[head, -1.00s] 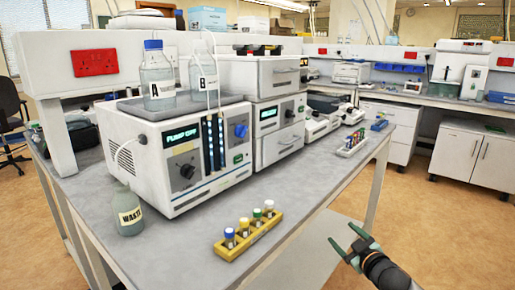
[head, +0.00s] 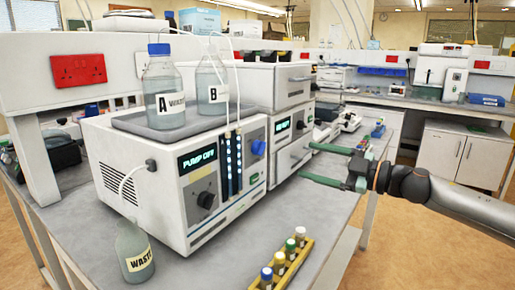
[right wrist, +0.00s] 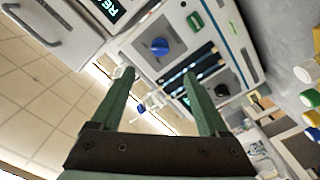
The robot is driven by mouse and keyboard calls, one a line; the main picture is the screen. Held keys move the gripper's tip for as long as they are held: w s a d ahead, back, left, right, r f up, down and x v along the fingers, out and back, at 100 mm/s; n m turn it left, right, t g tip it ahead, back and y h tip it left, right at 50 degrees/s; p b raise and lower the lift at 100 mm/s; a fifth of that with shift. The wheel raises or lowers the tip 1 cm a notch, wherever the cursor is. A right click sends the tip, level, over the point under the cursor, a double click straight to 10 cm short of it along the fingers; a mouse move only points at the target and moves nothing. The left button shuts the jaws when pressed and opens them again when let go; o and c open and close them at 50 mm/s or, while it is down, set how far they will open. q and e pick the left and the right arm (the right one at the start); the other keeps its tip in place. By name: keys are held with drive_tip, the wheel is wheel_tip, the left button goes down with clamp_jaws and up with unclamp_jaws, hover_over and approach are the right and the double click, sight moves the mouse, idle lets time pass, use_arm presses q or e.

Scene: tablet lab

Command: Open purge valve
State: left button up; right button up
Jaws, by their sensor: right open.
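The pump unit (head: 165,190) stands on the bench with its display reading "PUMP OFF". A blue knob (head: 258,148), apparently the purge valve, is on the right part of its front. The blue knob (right wrist: 160,46) also shows in the right wrist view, beyond and between the fingertips. A black knob (head: 208,200) sits lower left on the front. My right gripper (head: 307,161) is open and empty, to the right of the blue knob and apart from it, its fingers pointing left. My left gripper is not in view.
Bottles A (head: 163,95) and B (head: 211,90) stand in the tray on top of the pump, with tubing down its front. A waste bottle (head: 134,250) is at front left. A yellow vial rack (head: 288,265) stands in front. Stacked modules (head: 290,130) adjoin the pump.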

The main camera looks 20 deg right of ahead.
sight(264, 149)
drive_tip(key=p+x, duration=0.5)
drive_tip(key=x, duration=0.6)
drive_tip(key=shift+r, duration=0.1)
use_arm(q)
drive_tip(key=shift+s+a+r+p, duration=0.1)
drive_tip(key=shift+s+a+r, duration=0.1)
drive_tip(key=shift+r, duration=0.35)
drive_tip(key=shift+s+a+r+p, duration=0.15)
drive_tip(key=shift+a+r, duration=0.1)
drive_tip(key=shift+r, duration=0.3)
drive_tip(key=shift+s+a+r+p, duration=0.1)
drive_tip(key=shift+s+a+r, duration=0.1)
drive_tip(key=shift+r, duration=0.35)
use_arm(e)
drive_tip(key=shift+w+a, duration=0.4)
drive_tip(key=shift+w, duration=0.15)
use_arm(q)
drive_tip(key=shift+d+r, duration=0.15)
use_arm(e)
clamp_jaws()
